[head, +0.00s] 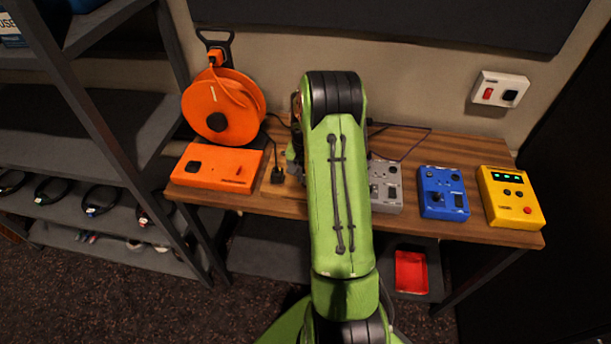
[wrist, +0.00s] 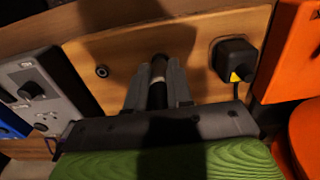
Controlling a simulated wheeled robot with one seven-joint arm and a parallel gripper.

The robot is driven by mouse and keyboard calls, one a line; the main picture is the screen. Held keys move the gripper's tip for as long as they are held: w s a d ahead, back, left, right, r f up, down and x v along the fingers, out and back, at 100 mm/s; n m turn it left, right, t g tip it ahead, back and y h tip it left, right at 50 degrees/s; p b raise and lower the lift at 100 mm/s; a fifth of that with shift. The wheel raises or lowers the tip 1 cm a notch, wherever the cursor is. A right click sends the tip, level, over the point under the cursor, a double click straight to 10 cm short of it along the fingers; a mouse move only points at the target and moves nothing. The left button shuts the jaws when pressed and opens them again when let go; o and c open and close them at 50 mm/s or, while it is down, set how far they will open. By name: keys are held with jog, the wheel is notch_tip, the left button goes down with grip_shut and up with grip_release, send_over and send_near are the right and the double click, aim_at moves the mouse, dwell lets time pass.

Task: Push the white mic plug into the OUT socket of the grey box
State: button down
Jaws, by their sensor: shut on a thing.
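My gripper (wrist: 158,80) is shut on a dark, slim cylinder with a pale band, the white mic plug (wrist: 158,70), above the wooden desk in the wrist view. The plug's far end is in shadow. The grey box (wrist: 42,88) is left of my gripper in the wrist view, apart from the plug, with a dark knob on its face. In the head view the grey box (head: 386,187) shows just right of my green arm, which hides my gripper and the plug. I cannot tell which opening on the box is the OUT socket.
A black plug with a yellow mark (wrist: 236,60) stands near the orange box (head: 217,168). A small round dark fitting (wrist: 101,71) lies on the wood between grey box and gripper. A blue box (head: 442,192), yellow box (head: 511,198) and orange reel (head: 232,108) also occupy the desk.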

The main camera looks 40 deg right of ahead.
jog(key=shift+r+p, duration=1.6)
jog(key=shift+r, duration=0.9)
jog(key=shift+a, duration=0.1)
